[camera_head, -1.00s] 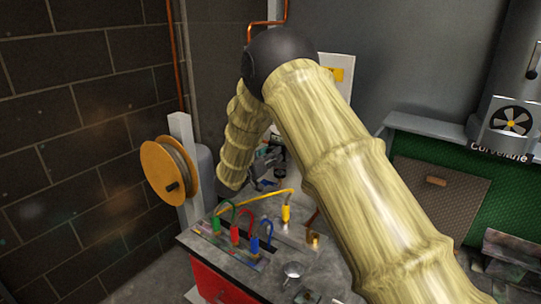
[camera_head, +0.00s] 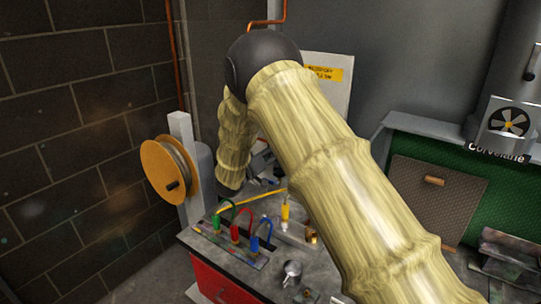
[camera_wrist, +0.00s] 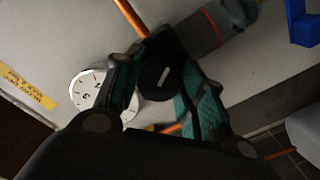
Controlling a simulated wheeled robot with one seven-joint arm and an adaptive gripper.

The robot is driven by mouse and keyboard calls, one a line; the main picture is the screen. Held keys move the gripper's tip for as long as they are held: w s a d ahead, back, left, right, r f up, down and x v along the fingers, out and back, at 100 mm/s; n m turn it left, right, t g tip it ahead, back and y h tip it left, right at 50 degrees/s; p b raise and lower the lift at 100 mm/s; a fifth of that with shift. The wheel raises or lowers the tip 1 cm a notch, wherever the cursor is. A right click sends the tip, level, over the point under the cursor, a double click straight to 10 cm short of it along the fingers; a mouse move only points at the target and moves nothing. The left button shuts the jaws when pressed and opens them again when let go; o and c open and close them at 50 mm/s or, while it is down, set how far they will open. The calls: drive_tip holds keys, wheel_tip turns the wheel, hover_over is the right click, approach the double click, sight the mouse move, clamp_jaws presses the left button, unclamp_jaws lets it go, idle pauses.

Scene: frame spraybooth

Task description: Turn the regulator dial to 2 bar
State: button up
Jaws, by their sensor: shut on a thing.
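The regulator dial (camera_wrist: 160,79) is a round black knob with a short white mark, seen tilted in the wrist view. My gripper (camera_wrist: 156,75) is shut on it, with a dark finger on the left and a teal-padded finger on the right. A white round gauge face (camera_wrist: 89,84) with numerals sits just left of the knob, partly hidden by my left finger. I cannot tell its reading for sure. In the head view my arm hides the dial, and the gripper cannot be made out clearly.
A grey cylinder with a red ring (camera_wrist: 206,29) and a copper pipe (camera_wrist: 129,16) are close to the fingers. A yellow label (camera_head: 325,74) is on the pale panel (camera_head: 335,101).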

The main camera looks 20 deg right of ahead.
drive_tip(key=shift+r, duration=0.1)
drive_tip(key=o, duration=1)
drive_tip(key=shift+a, duration=0.1)
drive_tip(key=v, duration=1.2)
